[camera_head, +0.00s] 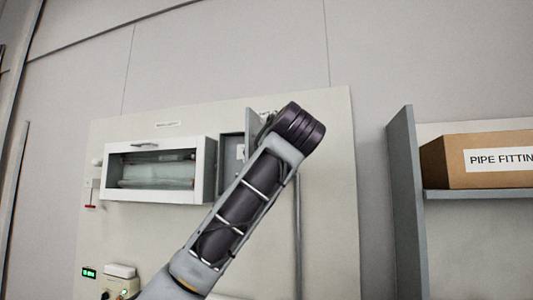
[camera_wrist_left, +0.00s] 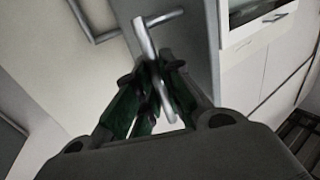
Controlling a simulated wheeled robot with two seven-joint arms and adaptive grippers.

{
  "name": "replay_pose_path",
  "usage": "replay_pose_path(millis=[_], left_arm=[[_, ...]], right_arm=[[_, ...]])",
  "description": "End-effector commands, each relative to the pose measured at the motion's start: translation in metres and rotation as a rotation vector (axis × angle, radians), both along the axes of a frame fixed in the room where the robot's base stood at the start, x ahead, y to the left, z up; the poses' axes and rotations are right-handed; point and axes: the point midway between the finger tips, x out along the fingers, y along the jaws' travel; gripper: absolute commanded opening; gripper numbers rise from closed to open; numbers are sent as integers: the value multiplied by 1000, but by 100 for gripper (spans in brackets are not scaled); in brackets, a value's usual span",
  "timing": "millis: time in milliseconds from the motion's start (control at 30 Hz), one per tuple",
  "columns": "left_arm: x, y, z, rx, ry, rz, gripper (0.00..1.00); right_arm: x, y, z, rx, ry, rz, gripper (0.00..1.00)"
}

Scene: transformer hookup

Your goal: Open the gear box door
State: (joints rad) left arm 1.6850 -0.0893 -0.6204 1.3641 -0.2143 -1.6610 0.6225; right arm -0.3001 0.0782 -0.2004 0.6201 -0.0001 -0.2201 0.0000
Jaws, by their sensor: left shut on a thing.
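A grey wall box (camera_head: 231,158), which looks like the gear box, is mounted on the pale wall panel. Its grey door (camera_head: 251,126) stands out from the wall, and part of the dark inside shows with a white label. My left arm crosses in front and hides the rest of the box and my left gripper in the head view. In the left wrist view, my left gripper (camera_wrist_left: 156,82) is shut on a silver bar handle (camera_wrist_left: 148,45) on the grey door (camera_wrist_left: 203,45). My right gripper is in neither view.
A white glass-fronted cabinet (camera_head: 203,172) hangs just left of the grey box. A thin vertical pipe (camera_head: 298,240) runs below. A grey shelf unit (camera_head: 406,200) with a cardboard box (camera_head: 455,163) labelled for pipe fittings stands to the right. Small devices (camera_head: 119,271) sit at lower left.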

Motion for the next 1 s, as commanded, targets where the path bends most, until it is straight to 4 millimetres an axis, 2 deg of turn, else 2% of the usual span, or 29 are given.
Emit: replay_pose_path(millis=[133, 167, 300, 333, 767, 1000], left_arm=[[0, 0, 1, 1, -2, 0, 0], [0, 0, 1, 1, -2, 0, 12], [0, 0, 1, 0, -2, 0, 30], [0, 0, 1, 0, -2, 0, 32], [-3, -1, 0, -1, -1, -1, 32], [-22, -7, 1, -1, -2, -4, 32]], right_arm=[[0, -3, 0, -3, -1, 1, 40], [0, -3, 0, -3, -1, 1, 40], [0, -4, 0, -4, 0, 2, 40], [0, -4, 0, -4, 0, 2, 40], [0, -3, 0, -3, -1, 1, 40], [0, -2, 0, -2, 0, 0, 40]])
